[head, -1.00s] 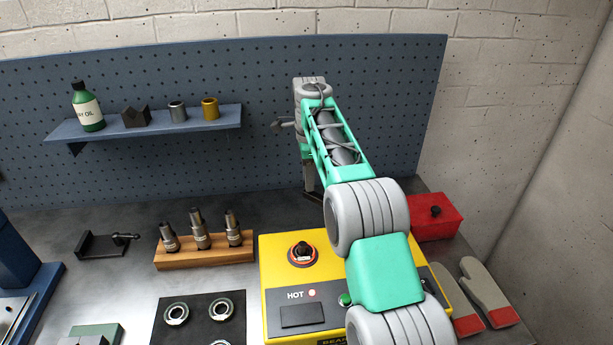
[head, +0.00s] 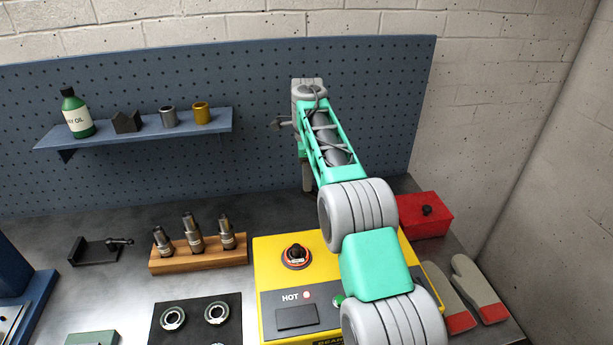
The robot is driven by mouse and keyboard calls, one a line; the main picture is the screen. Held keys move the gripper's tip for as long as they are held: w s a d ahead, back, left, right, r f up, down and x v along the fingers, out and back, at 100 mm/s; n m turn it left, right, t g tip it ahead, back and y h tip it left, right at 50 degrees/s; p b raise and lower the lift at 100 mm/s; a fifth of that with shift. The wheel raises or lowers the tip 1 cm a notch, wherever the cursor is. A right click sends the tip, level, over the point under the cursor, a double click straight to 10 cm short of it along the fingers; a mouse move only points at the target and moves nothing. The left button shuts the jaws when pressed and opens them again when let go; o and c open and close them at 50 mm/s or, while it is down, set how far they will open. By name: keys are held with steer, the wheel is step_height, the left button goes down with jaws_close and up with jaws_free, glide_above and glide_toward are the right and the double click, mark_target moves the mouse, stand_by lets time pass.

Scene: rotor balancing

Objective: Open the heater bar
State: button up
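The yellow bearing heater (head: 268,262) stands on the bench, with a black knob (head: 296,254) in a red ring on top. Its front panel reads HOT beside a small pinkish lamp (head: 309,295). My arm crosses in front of the heater's right part and hides much of it. I cannot make out the heater bar; it may be behind my arm. My gripper (head: 307,178) is mostly hidden behind my forearm, above and behind the heater. Only a small grey part of it shows, so its opening is unclear.
A wooden block with several metal tools (head: 197,259) stands left of the heater. A dark mat with bearing rings (head: 173,318) lies front left. A red box (head: 421,213) and gloves (head: 474,292) are at right. A shelf (head: 133,135) hangs on the pegboard behind.

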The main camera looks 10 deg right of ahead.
steer(key=shift+o, duration=0.3)
step_height(320, 180, up, 8)
steer(key=p, duration=0.7)
steer(key=s+d+r+n+t+b, duration=0.1)
steer(key=s+r+n, duration=0.2)
steer(key=s+n, duration=0.35)
steer(key=s+d+r+n+t+b, duration=0.1)
steer(key=s+r+n, duration=0.25)
steer(key=s, duration=0.55)
steer(key=s+f+n+t+b, duration=0.1)
steer(key=s+f+n, duration=0.3)
steer(key=s, duration=0.5)
steer(key=s+f+n+t+b, duration=0.1)
steer(key=s+f+n, duration=0.4)
steer(key=s, duration=0.4)
steer(key=shift+a+f+n+t, duration=0.25)
steer(key=shift+f+n+t, duration=0.05)
steer(key=shift+f, duration=0.2)
